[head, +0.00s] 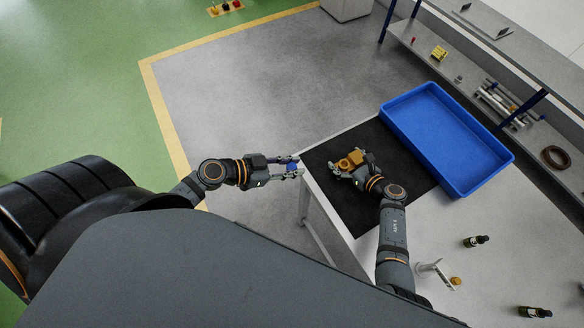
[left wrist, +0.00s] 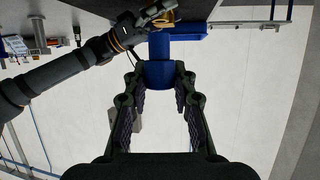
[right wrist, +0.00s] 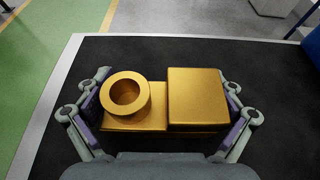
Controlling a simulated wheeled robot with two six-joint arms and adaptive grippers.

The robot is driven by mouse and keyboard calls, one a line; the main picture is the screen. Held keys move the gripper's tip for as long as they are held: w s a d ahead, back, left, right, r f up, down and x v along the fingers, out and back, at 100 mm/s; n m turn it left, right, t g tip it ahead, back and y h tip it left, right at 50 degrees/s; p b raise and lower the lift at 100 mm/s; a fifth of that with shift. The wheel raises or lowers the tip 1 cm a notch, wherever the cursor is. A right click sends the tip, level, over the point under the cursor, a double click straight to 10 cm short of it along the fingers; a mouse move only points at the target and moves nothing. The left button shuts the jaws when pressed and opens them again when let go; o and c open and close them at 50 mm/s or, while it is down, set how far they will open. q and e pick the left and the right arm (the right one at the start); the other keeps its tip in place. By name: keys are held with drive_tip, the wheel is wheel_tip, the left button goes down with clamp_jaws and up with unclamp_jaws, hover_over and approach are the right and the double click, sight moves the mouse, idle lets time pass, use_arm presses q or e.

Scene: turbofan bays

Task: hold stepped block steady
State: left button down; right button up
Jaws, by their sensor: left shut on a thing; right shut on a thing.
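The gold stepped block (right wrist: 198,97) is between the fingers of my right gripper (right wrist: 168,85), which is shut on it across its length. The block has a tall square step on the right and a round hollow boss on the left. In the head view the block (head: 350,160) is at the black mat (head: 325,183); I cannot tell whether it touches the mat. My left gripper (head: 297,166) is past the table's left edge, shut on a small blue cylindrical piece (left wrist: 160,74) near its fingertips, apart from the block.
A blue tray (head: 388,113) stands on the table behind and right of the block. Dark bottles (head: 476,241) (head: 535,312) and a white stand (head: 436,270) are on the table's right part. A shelf with several parts (head: 545,125) is behind.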

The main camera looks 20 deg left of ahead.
drive_tip(key=shift+f, duration=0.1)
drive_tip(key=o, duration=1.1)
drive_tip(key=v, duration=1.2)
drive_tip(key=shift+a, duration=0.1)
